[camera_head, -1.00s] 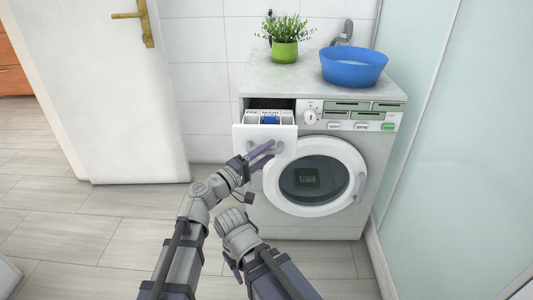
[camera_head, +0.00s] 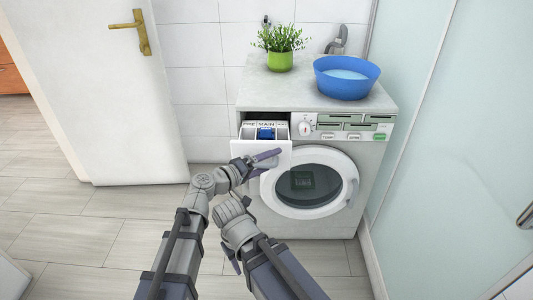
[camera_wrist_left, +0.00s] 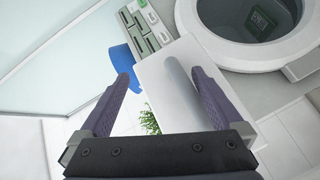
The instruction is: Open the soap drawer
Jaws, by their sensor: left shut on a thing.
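The soap drawer (camera_head: 242,149) is at the upper left of the white washing machine's front in the head view. It is pulled out, showing compartments marked PRE and MAIN and a blue piece inside. My left gripper (camera_head: 268,160) is at the drawer's front panel, shut on its handle. In the left wrist view, the white drawer front (camera_wrist_left: 155,85) and its grey handle (camera_wrist_left: 181,85) lie between the two purple fingers of my left gripper (camera_wrist_left: 160,88). My right gripper (camera_head: 231,262) is low in front of the machine, mostly hidden by its own arm.
The washing machine's round door (camera_head: 308,182) is shut, just right of my left gripper. A blue basin (camera_head: 346,80) of water and a green potted plant (camera_head: 279,61) stand on the machine's top. A glass panel (camera_head: 440,120) is at the right, a white door (camera_head: 100,100) at the left.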

